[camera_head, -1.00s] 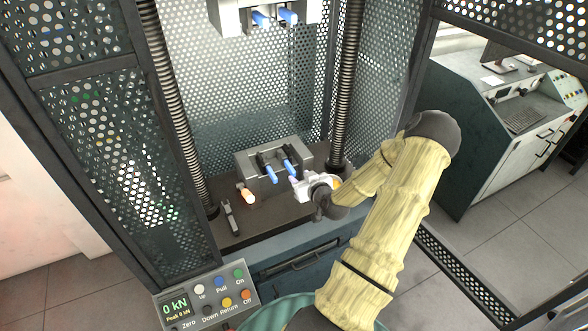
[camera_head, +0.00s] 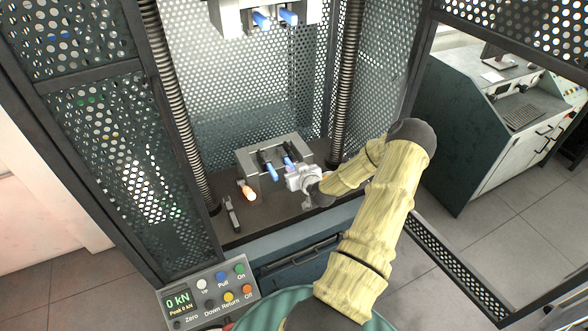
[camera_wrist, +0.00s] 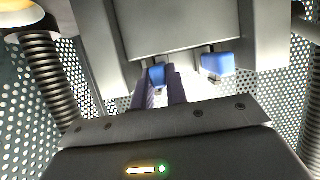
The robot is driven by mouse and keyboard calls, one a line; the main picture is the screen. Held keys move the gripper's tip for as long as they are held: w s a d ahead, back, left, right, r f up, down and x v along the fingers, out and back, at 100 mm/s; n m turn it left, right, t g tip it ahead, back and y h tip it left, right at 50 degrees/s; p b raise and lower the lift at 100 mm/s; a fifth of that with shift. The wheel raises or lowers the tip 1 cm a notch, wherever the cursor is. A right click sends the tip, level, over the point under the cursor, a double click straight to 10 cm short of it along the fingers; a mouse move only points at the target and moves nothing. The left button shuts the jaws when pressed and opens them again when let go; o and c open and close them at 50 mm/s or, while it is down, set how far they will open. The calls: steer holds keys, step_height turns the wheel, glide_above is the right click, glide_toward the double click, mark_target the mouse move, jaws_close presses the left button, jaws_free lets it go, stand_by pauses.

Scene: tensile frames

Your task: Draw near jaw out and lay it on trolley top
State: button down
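The grey lower grip block (camera_head: 262,156) stands on the machine bed, with two dark jaws ending in blue handles. The left blue handle (camera_head: 271,172) is free. The right blue handle (camera_head: 288,162) is beside my gripper (camera_head: 297,180), whose white body partly hides it. In the wrist view, my gripper's two dark fingers (camera_wrist: 160,84) stand apart on either side of one blue end (camera_wrist: 157,74). I cannot tell whether they touch it. A second blue end (camera_wrist: 217,65) is to its right, outside the fingers. I cannot make out a trolley top.
Screw columns (camera_head: 173,100) and perforated guards flank the bed. A glowing orange-tipped piece (camera_head: 248,192) and a small dark tool (camera_head: 231,213) lie left of the block. The upper grip (camera_head: 262,15) hangs above. A control panel (camera_head: 207,297) is at the front, a desk (camera_head: 500,120) at right.

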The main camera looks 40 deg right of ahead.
steer(key=s+a, duration=0.2)
steer(key=s, duration=0.6)
steer(key=shift+s+r, duration=0.15)
steer(key=shift+s, duration=0.2)
stand_by(1.4)
steer(key=r, duration=0.1)
steer(key=s+r, duration=0.1)
steer(key=s+r+p, duration=0.1)
steer(key=shift+a, duration=0.25)
stand_by(0.6)
steer(key=shift+w, duration=0.1)
stand_by(0.4)
